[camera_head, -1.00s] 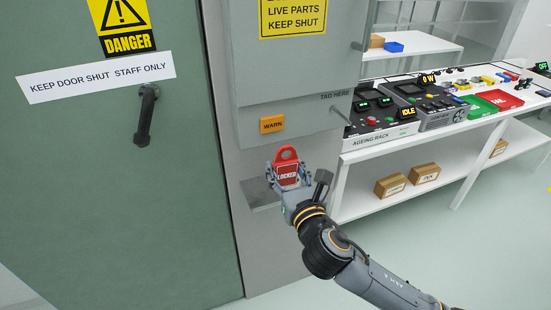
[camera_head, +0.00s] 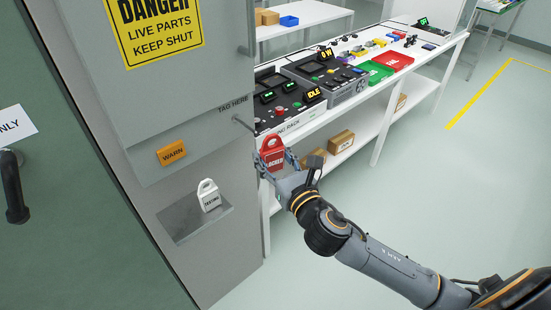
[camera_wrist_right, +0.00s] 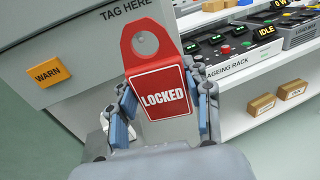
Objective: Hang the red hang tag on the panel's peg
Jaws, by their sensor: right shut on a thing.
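The red hang tag (camera_head: 272,154), marked LOCKED with a round hole near its top, is upright in my right gripper (camera_head: 277,167). In the right wrist view the red tag (camera_wrist_right: 161,85) sits between both fingers of the right gripper (camera_wrist_right: 163,110). The thin metal peg (camera_head: 241,122) sticks out of the grey panel (camera_head: 185,95) beside the words TAG HERE. The tag is below and to the right of the peg in the head view, apart from it. My left gripper is not in view.
A white TESTING tag (camera_head: 208,196) stands on a small grey shelf (camera_head: 178,218) below the panel. An orange WARN label (camera_head: 171,152) is on the panel. The white bench (camera_head: 375,128) with devices and trays stands to the right, boxes on its lower shelf.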

